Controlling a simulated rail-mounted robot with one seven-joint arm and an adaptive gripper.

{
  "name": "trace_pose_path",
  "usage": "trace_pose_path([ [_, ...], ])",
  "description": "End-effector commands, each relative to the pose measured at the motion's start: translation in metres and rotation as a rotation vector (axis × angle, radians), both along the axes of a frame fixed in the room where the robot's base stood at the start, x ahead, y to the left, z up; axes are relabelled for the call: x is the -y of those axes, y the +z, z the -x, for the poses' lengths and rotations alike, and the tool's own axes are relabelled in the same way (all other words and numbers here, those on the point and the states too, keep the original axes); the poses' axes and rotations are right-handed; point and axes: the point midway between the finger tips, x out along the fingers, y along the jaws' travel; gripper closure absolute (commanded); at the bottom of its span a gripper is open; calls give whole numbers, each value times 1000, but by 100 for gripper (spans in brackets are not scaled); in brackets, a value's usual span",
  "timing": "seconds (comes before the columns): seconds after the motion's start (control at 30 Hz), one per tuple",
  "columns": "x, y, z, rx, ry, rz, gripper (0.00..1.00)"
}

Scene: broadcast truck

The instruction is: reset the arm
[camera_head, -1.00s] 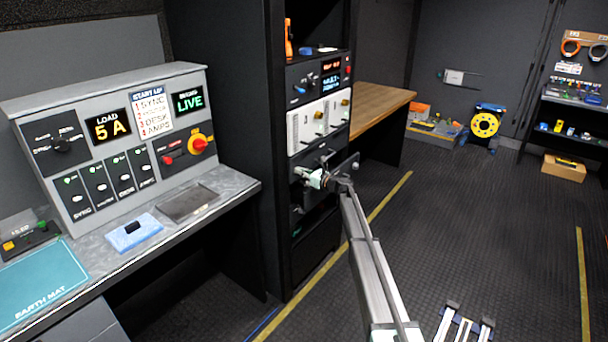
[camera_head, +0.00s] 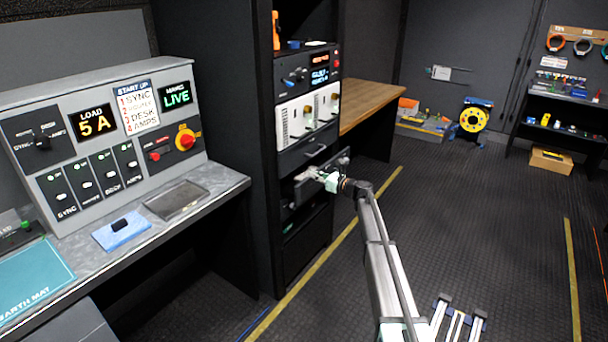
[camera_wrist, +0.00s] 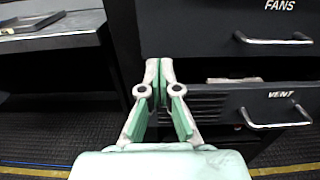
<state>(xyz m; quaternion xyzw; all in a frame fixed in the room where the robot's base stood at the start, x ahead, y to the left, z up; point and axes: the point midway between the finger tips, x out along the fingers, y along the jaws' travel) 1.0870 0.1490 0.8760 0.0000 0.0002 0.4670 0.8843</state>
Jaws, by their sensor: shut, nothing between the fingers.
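My gripper (camera_head: 309,175) is shut and empty, with pale green and grey fingers, in front of the lower part of the equipment rack. In the wrist view the closed fingertips (camera_wrist: 159,68) point at the rack front, just left of the drawer handles. My arm reaches up to it from the lower right in the head view. The drawer marked VENT (camera_wrist: 225,110) stands out a little, with a gap above its front. The drawer marked FANS (camera_wrist: 225,25) is above it. I cannot tell whether the fingertips touch the rack.
A console (camera_head: 105,130) with lit displays stands on the grey desk (camera_head: 215,180) at the left. A blue pad (camera_head: 122,232) and a teal mat (camera_head: 35,275) lie on that desk. A wooden bench (camera_head: 370,100) stands behind the rack. The floor (camera_head: 480,220) to the right is largely clear.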

Motion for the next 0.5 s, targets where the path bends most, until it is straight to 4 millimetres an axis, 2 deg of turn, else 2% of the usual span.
trace_pose_path([
  [0.1, 10, -1, 8, 0, -1, 0, 100],
  [0.33, 14, -1, 12, 77, 7, 60, 100],
  [0.43, 12, -13, 21, 174, 37, 188, 100],
  [0.5, 10, -28, 42, 267, 79, 335, 100],
])
